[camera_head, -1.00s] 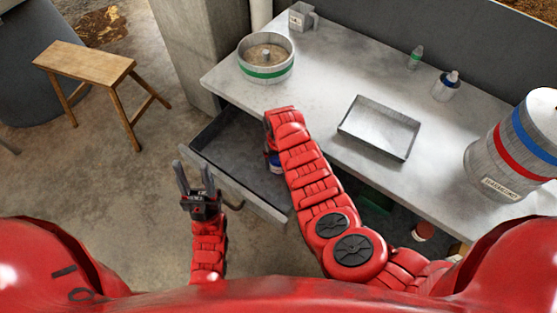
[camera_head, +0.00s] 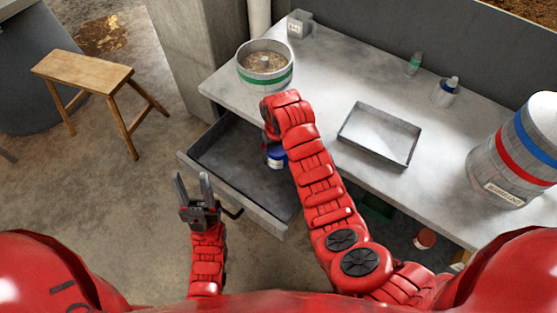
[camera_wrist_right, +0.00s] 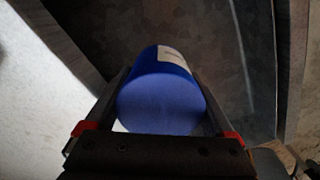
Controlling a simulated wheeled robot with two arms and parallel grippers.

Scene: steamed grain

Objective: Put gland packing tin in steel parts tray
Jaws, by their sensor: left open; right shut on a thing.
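The gland packing tin, a blue cylinder with a pale label (camera_wrist_right: 160,100), is between the fingers of my right gripper (camera_wrist_right: 160,115) in the right wrist view, which is shut on it. In the head view the blue tin (camera_head: 276,157) shows beside my right wrist, over the open drawer; the right gripper's fingers are mostly hidden there by the arm. The steel parts tray (camera_head: 378,137) is a shallow, empty rectangular metal tray on the bench, right of my right arm. My left gripper (camera_head: 192,190) is open and empty, in front of the drawer.
The open drawer (camera_head: 215,175) sticks out below the bench (camera_head: 330,80). A round tin with a green band (camera_head: 265,75) stands at the back left. A large striped drum (camera_head: 510,160) stands right of the tray. Small bottles (camera_head: 414,64) stand at the back.

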